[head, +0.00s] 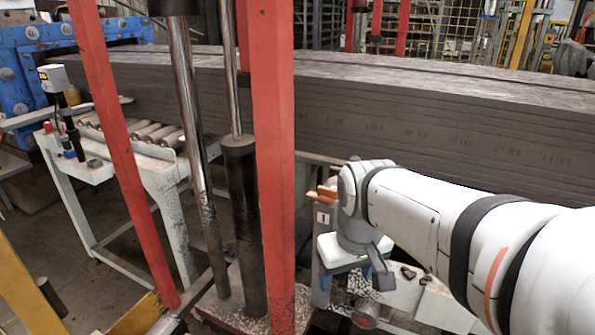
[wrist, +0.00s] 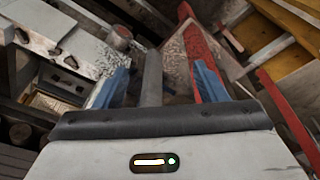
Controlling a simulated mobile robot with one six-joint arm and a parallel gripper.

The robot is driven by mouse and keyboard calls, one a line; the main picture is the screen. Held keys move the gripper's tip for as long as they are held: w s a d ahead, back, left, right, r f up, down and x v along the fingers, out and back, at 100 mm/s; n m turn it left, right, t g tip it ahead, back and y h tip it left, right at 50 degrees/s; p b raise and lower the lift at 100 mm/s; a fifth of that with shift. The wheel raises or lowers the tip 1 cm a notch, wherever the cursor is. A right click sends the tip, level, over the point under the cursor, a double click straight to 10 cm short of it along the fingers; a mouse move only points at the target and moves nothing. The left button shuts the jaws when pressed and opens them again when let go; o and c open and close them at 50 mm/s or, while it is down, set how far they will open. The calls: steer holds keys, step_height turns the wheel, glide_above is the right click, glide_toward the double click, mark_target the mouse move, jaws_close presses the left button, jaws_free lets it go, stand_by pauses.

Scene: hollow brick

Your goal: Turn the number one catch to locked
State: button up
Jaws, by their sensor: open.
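A white plate marked with a 1 (head: 323,218) is fixed on a grey post just left of my arm in the head view. A small orange-brown lever-like piece (head: 326,193) sticks out above it, partly hidden by my wrist; it looks like the number one catch, but I cannot tell its setting. My gripper (head: 380,275) points down, right of and below the plate, apart from the orange piece. In the wrist view my gripper (wrist: 158,75) has its two blue fingers spread wide, with a grey bar showing between them. I cannot make out the catch there.
Red slanted posts (head: 268,150) and a dark cylinder (head: 243,225) stand left of my gripper. A long stack of grey boards (head: 430,125) runs behind. A white bench (head: 445,305) with small dark parts lies below my arm. A roller table (head: 150,165) stands at left.

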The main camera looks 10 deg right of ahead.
mark_target(328, 188)
steer(key=w+r+n, duration=0.3)
steer(key=w+r, duration=0.1)
steer(key=w, duration=0.3)
steer(key=w+d+r+n+g, duration=0.1)
steer(key=w+r+n, duration=0.2)
steer(key=w, duration=0.4)
steer(key=w+r+n+g+b, duration=0.1)
steer(key=w+r+n, duration=0.2)
steer(key=w+r, duration=0.3)
steer(key=shift+w+d, duration=0.15)
steer(key=shift+w, duration=0.3)
steer(key=c, duration=0.7)
steer(key=shift+o, duration=0.2)
step_height(328, 188, down, 8)
steer(key=shift+r+b, duration=0.15)
steer(key=shift+b, duration=0.3)
steer(key=shift+c, duration=0.5)
jaws_close()
